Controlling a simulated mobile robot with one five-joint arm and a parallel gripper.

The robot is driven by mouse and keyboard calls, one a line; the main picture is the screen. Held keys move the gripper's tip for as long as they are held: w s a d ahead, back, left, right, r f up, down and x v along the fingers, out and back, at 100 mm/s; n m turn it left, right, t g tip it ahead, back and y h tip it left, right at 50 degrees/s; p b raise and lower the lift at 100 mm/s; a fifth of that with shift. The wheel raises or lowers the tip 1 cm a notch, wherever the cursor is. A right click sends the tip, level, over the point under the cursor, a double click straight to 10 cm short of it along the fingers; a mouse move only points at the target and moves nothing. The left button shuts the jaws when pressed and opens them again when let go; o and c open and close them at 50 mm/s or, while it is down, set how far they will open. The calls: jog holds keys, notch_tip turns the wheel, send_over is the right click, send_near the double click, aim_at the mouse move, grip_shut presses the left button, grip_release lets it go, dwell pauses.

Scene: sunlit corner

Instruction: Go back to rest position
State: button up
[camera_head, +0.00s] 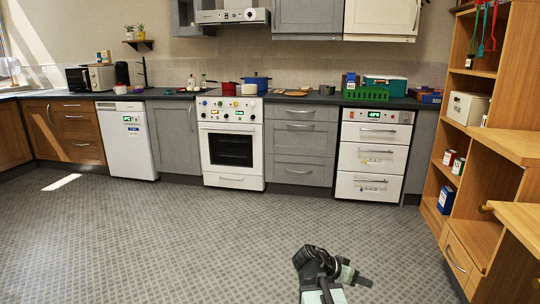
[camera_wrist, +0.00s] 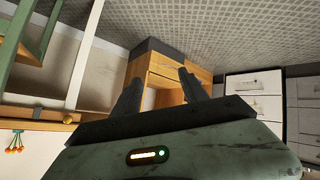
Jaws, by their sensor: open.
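My gripper (camera_head: 345,272) shows at the bottom of the head view, right of centre, above the bare floor. It is folded close to my body and apart from the furniture. In the wrist view my gripper (camera_wrist: 160,95) has its two dark fingers spread apart. Nothing is between the fingers. Beyond them the wrist view shows a wooden unit (camera_wrist: 150,65) and the patterned floor (camera_wrist: 215,30), seen tilted.
The grey patterned floor (camera_head: 210,230) is clear in front of me. A white oven (camera_head: 231,150), a white dishwasher (camera_head: 127,140) and a white drawer unit (camera_head: 372,158) line the back wall. A wooden shelf unit (camera_head: 465,190) with jars stands close on the right.

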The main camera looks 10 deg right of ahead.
jog(key=s+a+f+n+y, duration=0.1)
jog(key=a+f+n+y, duration=0.25)
jog(key=a, duration=0.55)
jog(key=s+a+f+n+g+y, duration=0.15)
jog(key=a+n+y, duration=0.25)
jog(key=a, duration=0.4)
jog(key=a+f+n+y, duration=0.3)
jog(key=a+f, duration=0.1)
jog(key=a, duration=0.5)
notch_tip(320, 180, up, 38)
jog(key=n+p, duration=0.1)
jog(key=p, duration=3.7)
